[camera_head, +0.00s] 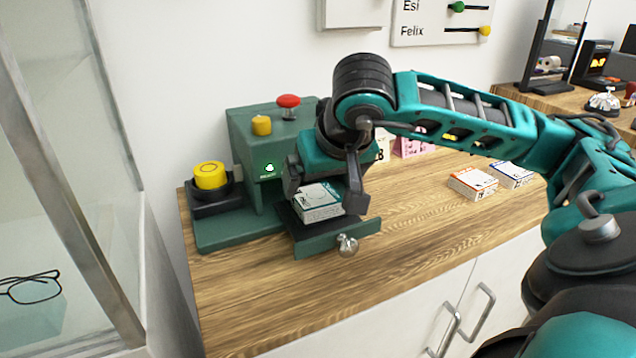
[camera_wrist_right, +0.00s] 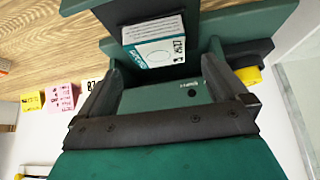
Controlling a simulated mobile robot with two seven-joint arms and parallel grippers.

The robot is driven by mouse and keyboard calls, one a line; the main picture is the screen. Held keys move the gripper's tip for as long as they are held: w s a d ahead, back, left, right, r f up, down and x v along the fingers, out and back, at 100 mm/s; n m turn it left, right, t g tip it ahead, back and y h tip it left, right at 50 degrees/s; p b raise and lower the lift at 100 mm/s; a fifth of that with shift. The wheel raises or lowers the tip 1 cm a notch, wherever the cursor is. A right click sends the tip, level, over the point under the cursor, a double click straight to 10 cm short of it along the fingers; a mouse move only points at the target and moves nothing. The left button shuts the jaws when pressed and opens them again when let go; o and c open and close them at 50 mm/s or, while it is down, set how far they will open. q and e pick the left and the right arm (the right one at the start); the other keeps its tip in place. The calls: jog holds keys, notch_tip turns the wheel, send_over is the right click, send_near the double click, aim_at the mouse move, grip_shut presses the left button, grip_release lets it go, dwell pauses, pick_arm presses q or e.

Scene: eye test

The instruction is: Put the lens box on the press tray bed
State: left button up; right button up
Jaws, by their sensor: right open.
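The lens box (camera_head: 318,203), white with a teal pattern on top, rests on the dark bed of the pulled-out press tray (camera_head: 325,243). My right gripper (camera_head: 326,191) is above it, pointing down, with one finger on each side of the box. The fingers are open, and a gap shows between the box and the right-hand finger. In the right wrist view the box (camera_wrist_right: 157,43) lies on the tray beyond the open fingertips (camera_wrist_right: 166,62). The green press (camera_head: 245,150) stands behind the tray, partly hidden by my gripper. My left gripper is not in view.
An orange-marked box (camera_head: 472,183) and a blue-marked box (camera_head: 514,173) lie on the wooden counter (camera_head: 430,225) to the right. A pink box (camera_head: 412,145) stands behind my arm. A glass cabinet (camera_head: 60,180) stands at left. The counter's front right is clear.

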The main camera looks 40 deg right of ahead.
jog(key=p+v, duration=0.1)
jog(key=v, duration=0.6)
jog(key=shift+p, duration=0.35)
jog(key=shift+r, duration=0.15)
